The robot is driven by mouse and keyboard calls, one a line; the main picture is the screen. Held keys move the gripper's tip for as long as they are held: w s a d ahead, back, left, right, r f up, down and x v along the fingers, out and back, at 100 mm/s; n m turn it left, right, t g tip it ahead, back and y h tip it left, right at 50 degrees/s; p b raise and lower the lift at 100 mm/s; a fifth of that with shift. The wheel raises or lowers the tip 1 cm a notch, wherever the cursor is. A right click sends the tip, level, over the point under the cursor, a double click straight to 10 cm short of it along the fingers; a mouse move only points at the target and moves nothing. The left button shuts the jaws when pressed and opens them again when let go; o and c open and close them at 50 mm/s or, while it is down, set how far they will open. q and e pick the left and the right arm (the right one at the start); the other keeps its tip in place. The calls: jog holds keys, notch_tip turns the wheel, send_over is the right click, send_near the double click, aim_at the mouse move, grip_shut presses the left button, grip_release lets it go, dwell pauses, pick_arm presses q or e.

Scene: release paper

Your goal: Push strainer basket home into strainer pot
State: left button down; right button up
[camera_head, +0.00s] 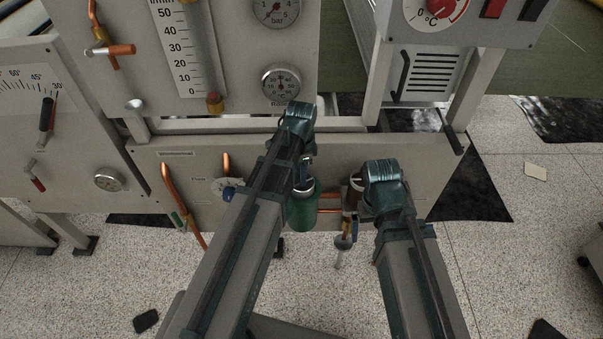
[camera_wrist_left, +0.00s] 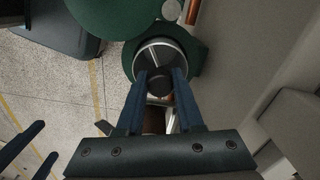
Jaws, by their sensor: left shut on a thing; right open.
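The green strainer pot (camera_head: 302,216) is mounted low on the front of the grey panel. In the left wrist view its green body (camera_wrist_left: 198,62) surrounds a bright metal ring, which I take to be the strainer basket (camera_wrist_left: 160,46). My left gripper (camera_wrist_left: 160,80) points down over the pot mouth, its blue fingers closed on a dark part at the ring's middle. Whether the basket is fully seated cannot be told. My right gripper (camera_wrist_left: 34,150) is open and empty, its fingers at the lower left of the left wrist view. In the head view, my right arm hides most of it.
A large flat green round part (camera_wrist_left: 112,14) lies beside the pot in the left wrist view. A copper pipe (camera_head: 329,211) runs right of the pot to a small valve (camera_head: 345,241). The panel (camera_head: 424,165) stands close behind. Speckled floor (camera_head: 510,270) is open at the right.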

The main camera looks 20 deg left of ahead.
aim_at(301, 189)
pick_arm(q)
jog(key=shift+f+b, duration=4.35)
jog(key=shift+f, duration=0.05)
jog(key=shift+c, duration=2.3)
grip_release()
jog(key=shift+r, duration=0.1)
notch_tip(301, 189, up, 14)
jog(key=p, duration=1.4)
jog(key=shift+f, duration=0.2)
notch_tip(301, 189, down, 13)
jog(key=b, duration=1.3)
jog(key=shift+r, duration=0.1)
